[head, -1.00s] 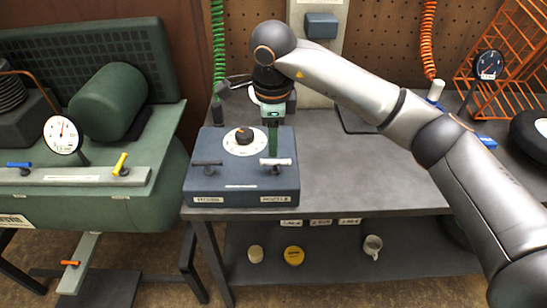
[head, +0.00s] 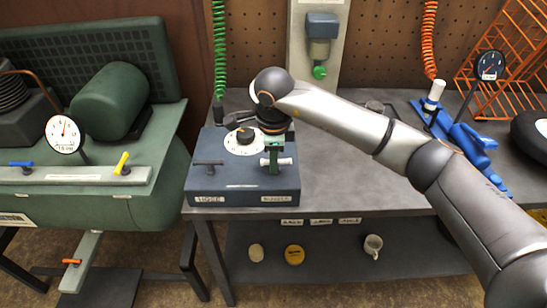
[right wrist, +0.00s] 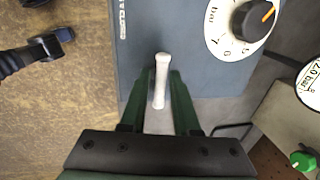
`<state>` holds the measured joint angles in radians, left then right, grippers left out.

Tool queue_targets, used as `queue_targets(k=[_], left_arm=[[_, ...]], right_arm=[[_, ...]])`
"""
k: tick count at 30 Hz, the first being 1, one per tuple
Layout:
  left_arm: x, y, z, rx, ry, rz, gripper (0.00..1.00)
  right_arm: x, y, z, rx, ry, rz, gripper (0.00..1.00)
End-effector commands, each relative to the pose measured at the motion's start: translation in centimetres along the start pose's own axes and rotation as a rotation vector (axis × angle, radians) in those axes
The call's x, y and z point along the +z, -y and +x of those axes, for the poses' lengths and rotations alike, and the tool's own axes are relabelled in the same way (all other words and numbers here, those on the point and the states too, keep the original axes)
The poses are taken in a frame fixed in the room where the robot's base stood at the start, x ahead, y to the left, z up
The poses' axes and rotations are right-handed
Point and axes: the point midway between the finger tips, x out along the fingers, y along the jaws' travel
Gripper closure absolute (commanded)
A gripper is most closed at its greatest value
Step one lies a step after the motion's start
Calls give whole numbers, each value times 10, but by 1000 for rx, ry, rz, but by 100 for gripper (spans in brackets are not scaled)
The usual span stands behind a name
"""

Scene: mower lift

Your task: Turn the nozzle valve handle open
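The white nozzle valve handle (head: 277,162) is at the front right of a blue-grey control box (head: 225,180) on the bench. It is a short bar, crosswise in the head view, and it also shows in the right wrist view (right wrist: 160,80). My right gripper (head: 274,158) is lowered over it. In the right wrist view the green fingers (right wrist: 158,90) stand either side of the handle, with narrow gaps and no clear grip. The label letters are blurred. My left gripper is out of view.
A round dial with a black knob (head: 245,135) lies close behind the handle. A green compressor (head: 110,100) stands at left. A blue tool-like item (head: 470,150) lies on the bench at right. The bench middle (head: 340,170) is clear.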

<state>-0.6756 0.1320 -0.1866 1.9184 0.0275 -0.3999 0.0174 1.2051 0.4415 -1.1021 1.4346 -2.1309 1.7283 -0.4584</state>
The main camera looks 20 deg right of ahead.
Motion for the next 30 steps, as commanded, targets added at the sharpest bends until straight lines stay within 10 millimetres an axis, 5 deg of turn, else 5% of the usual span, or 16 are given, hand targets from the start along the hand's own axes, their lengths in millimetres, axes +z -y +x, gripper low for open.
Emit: queue_targets(k=[7,30], left_arm=[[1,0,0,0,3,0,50],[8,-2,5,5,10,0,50]], right_arm=[[0,0,0,0,0,0,99],[-1,-1,1,-1,19,-99,100]])
